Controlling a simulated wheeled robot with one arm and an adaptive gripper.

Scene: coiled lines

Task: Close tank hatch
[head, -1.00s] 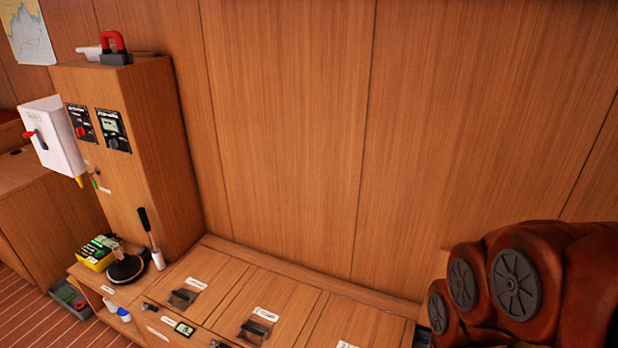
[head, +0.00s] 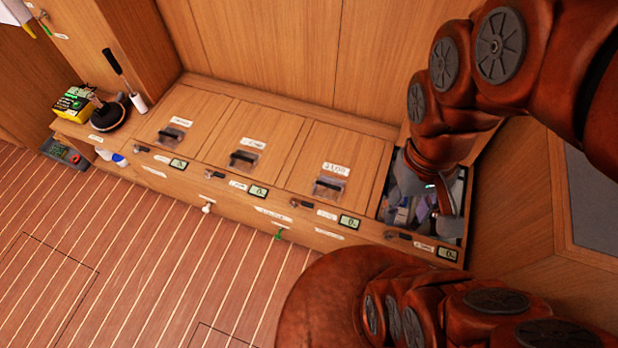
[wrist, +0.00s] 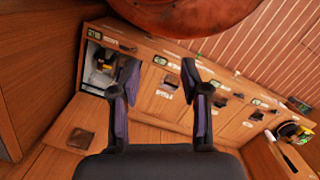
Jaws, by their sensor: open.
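The bench (head: 290,215) has a row of hatches. Three hatch lids (head: 260,130) lie shut, each with a dark recessed handle. The compartment at the right end (head: 392,205) is open, with jumbled contents inside; it also shows in the wrist view (wrist: 88,72). A wooden panel with a dark square fitting (wrist: 72,118) stands behind this opening, seemingly its raised lid; my arm mostly hides it in the head view. My gripper (wrist: 158,74) is open and empty. In the head view, my gripper (head: 446,195) is over the open compartment, partly hidden by my arm.
A black-based lever (head: 110,112) and a yellow box (head: 75,103) are at the bench's left end. Small levers and displays (head: 349,222) line the front edge. A wooden side unit (head: 515,200) borders the opening on the right.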

